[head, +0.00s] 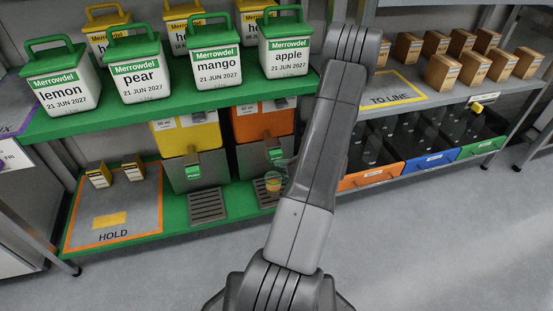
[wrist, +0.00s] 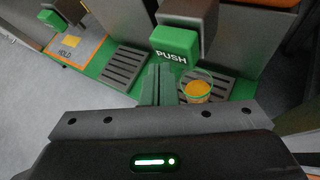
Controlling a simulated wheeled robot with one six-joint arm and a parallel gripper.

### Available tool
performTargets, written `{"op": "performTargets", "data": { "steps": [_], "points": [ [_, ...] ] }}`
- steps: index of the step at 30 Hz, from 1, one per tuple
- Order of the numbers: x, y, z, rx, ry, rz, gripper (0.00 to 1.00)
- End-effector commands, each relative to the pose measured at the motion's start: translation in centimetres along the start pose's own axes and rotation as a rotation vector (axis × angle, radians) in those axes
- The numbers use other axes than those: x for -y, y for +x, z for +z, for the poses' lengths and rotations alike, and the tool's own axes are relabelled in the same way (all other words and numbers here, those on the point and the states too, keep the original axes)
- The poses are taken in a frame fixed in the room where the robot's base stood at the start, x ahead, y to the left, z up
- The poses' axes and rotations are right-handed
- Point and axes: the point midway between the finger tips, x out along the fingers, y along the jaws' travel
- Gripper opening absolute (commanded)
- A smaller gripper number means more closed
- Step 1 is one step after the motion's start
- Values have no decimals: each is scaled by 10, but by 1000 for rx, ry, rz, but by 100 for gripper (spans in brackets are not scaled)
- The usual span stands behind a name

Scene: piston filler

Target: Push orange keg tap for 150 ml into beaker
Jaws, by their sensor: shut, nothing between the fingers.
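The orange keg (head: 263,122) stands on the lower green shelf, partly behind my arm. Its green PUSH tap (wrist: 175,41) is large in the wrist view and also shows in the head view (head: 274,155). The beaker (wrist: 198,89) stands upright on the drip grate below the tap, with orange liquid in it; the head view shows it too (head: 273,183). I cannot read its level. My gripper (wrist: 158,72) is shut and empty, its fingertips just below the tap's lower edge in the wrist view, left of the beaker. I cannot tell whether they touch the tap.
A yellow keg (head: 187,136) with its own green tap (head: 193,172) and drip grate (head: 208,206) stands to the left. A HOLD mat (head: 130,224) lies farther left. Labelled tubs such as apple (head: 288,47) fill the shelf above. Coloured bins (head: 431,161) stand right.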

Motion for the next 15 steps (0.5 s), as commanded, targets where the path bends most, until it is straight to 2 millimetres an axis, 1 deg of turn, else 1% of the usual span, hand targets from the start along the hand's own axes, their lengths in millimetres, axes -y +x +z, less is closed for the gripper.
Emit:
{"op": "performTargets", "data": {
  "steps": [3,12,15],
  "points": [
    [-3,-4,-3,0,1,0,0],
    [-3,-4,-3,0,1,1,0],
    [-5,-7,-6,-1,1,0,0]
  ]
}}
